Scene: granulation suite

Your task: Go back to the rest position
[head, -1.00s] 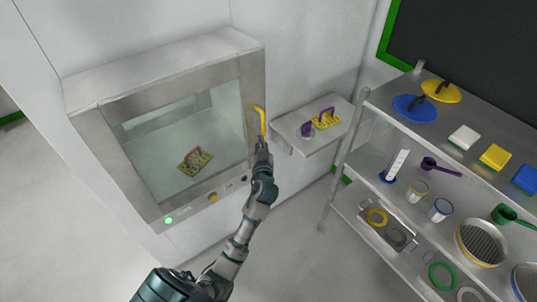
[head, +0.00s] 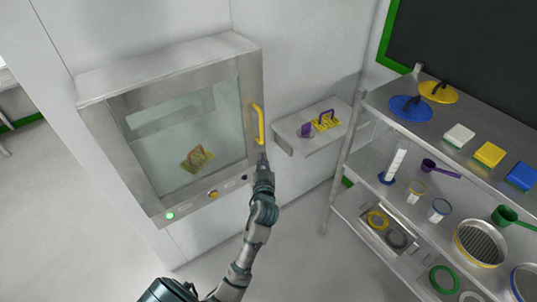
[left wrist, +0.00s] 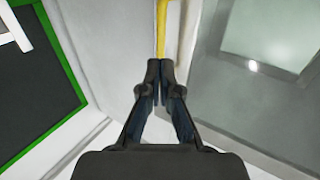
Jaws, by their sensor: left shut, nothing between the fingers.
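My left gripper (head: 263,160) is shut and empty. In the head view it is just below the yellow door handle (head: 259,124) of a wall-mounted pass-through cabinet (head: 163,205). In the left wrist view the closed fingertips (left wrist: 160,72) point at the lower part of the yellow handle (left wrist: 161,25). I cannot tell whether they touch it. The cabinet's glass door looks closed, and a yellow piece with a reddish handle (head: 197,159) shows behind the glass. My right gripper is not in view.
A small wall shelf (head: 293,138) right of the cabinet holds a purple scoop and a yellow handled piece (head: 326,121). A metal rack (head: 333,192) at the right carries lids, boxes, cylinders and sieves. Open floor (head: 300,260) lies in front.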

